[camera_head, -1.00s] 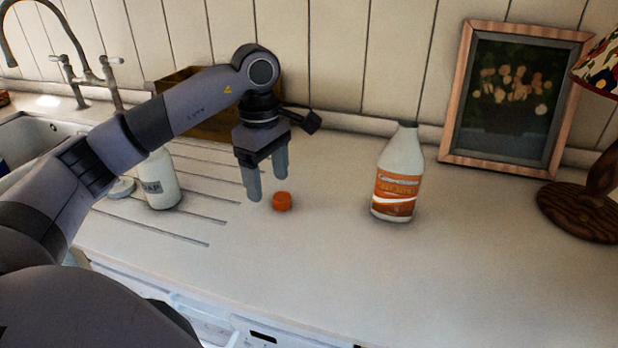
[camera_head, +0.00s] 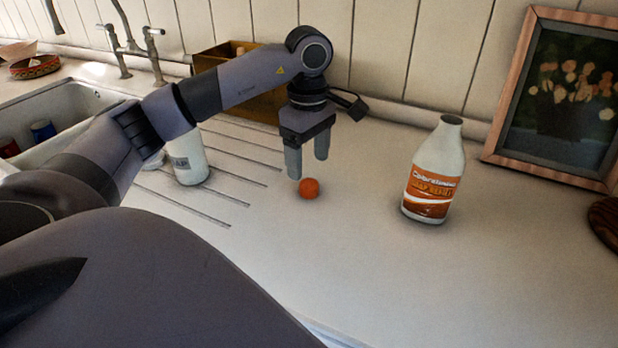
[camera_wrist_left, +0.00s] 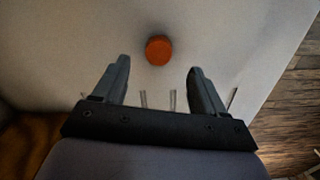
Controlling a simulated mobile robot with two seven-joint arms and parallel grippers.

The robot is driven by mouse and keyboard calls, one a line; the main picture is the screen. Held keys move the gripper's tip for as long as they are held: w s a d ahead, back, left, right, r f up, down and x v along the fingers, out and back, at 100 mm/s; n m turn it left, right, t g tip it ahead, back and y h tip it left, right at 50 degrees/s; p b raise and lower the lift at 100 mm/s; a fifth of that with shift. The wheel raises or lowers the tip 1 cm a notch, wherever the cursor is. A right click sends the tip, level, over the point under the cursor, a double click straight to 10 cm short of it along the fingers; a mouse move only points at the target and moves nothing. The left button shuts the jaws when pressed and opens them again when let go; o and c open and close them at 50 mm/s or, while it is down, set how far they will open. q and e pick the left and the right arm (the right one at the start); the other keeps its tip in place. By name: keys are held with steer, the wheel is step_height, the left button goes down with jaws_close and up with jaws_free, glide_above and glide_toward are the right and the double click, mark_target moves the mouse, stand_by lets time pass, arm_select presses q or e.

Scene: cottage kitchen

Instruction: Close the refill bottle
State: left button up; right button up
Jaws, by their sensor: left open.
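The refill bottle (camera_head: 435,172), white with an orange label, stands upright and uncapped on the worktop, right of my left gripper. An orange cap (camera_head: 309,188) lies on the worktop just below and in front of my left gripper (camera_head: 307,163). In the left wrist view the cap (camera_wrist_left: 159,50) sits beyond the fingertips, centred between the two spread fingers of the gripper (camera_wrist_left: 159,75). My left gripper is open, empty and pointing down, apart from the cap. My right gripper is not in view.
A white soap bottle (camera_head: 187,158) stands left on the grooved drainer, near the sink (camera_head: 75,105). A wooden box (camera_head: 262,103) is behind my arm. A framed picture (camera_head: 560,95) leans on the wall at right. The worktop front is clear.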

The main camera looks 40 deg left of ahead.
arm_select(q)
step_height(320, 180, down, 5)
steer(key=shift+w+a+f+p, duration=0.1)
steer(key=shift+a+p, duration=0.05)
steer(key=shift+p, duration=0.25)
steer(key=c, duration=1.2)
step_height(320, 180, up, 12)
steer(key=r, duration=0.1)
step_height(320, 180, up, 7)
steer(key=p, duration=0.4)
glide_above(308, 183)
